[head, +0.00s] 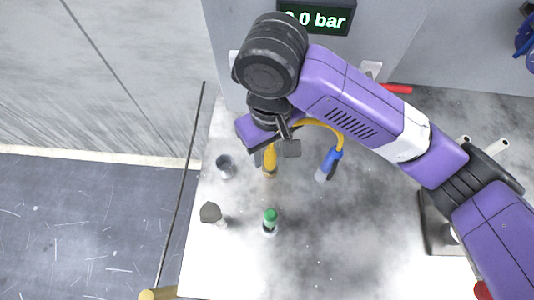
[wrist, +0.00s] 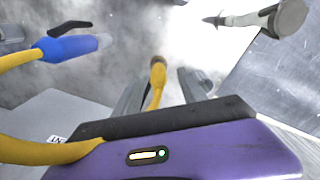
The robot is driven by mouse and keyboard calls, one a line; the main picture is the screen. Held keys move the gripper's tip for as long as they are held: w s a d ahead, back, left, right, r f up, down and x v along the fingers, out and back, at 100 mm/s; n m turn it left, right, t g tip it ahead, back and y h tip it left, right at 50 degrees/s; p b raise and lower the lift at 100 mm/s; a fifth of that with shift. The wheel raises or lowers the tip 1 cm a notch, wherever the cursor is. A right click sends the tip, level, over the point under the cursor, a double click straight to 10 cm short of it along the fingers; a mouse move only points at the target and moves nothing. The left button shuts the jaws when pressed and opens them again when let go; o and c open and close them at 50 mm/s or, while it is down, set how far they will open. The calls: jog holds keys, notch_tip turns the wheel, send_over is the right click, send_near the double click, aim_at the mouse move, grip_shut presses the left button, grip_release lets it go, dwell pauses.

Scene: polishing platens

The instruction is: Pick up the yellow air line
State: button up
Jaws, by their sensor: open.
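The yellow air line shows in the head view as an upright yellow piece (head: 270,160) below my gripper and a yellow hose (head: 324,125) curving right to a blue fitting (head: 329,163). I cannot tell whether these join. In the wrist view, a yellow length with a brownish end (wrist: 157,75) lies between the fingers, with gaps showing at its sides. The blue fitting (wrist: 70,47) and its hose are at the left there. My gripper (head: 273,152) is open around the upright yellow piece; its fingers also show in the wrist view (wrist: 162,88). My arm hides part of the hose.
On the pale, smudged bench top (head: 320,240) stand a grey cup (head: 226,166), a dark-headed piece (head: 211,212) and a green-topped piece (head: 270,220). A grey panel with a bar display (head: 316,18) rises behind. A red handle (head: 396,89) is near the panel's foot. The front middle is clear.

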jog(key=shift+w+f, duration=0.2)
jog(key=shift+f, duration=2.35)
grip_shut()
